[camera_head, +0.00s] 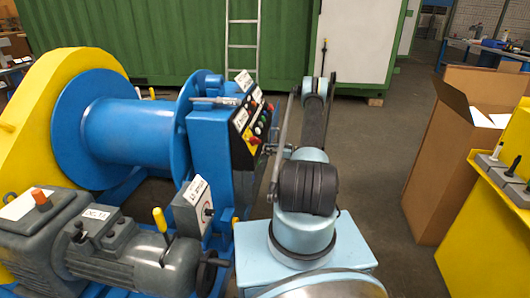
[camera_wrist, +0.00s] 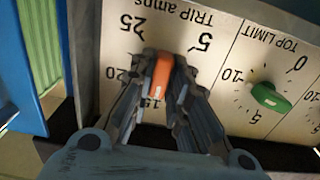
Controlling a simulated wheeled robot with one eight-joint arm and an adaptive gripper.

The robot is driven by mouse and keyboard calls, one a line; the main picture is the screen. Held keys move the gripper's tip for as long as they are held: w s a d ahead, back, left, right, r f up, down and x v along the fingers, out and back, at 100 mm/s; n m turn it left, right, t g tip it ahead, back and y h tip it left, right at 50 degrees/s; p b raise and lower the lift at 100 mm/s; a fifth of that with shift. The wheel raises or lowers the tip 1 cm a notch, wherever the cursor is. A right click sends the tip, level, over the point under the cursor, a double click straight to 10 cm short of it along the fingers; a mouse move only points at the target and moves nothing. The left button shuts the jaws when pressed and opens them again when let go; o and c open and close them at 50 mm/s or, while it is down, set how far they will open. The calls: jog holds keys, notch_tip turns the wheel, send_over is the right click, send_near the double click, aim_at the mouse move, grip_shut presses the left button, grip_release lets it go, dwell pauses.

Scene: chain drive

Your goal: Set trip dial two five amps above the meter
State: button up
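In the wrist view the trip dial's orange knob (camera_wrist: 162,72) stands on a pale panel (camera_wrist: 225,75) lettered "TRIP amps", upside down here. The numbers 25, 20, 15 and 5 show around it; 10 is hidden by a finger. My gripper (camera_wrist: 164,65) has one finger on each side of the knob, apparently touching it. A white mark shows on the knob's lower end, near 15; its exact setting is hard to read. In the head view the blue winch cabinet (camera_head: 210,150) carries the sloping control panel (camera_head: 250,125); my fingers cannot be made out there. I cannot identify the meter.
A green knob (camera_wrist: 271,97) for "TOP LIMIT" sits right of the trip dial. Around the cabinet stand a blue drum (camera_head: 125,132), a grey motor (camera_head: 135,250) and a small dial box (camera_head: 195,208). An open cardboard box (camera_head: 445,150) stands right; the floor between is clear.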

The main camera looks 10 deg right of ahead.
jog(key=o, duration=0.3)
jog(key=v, duration=1.2)
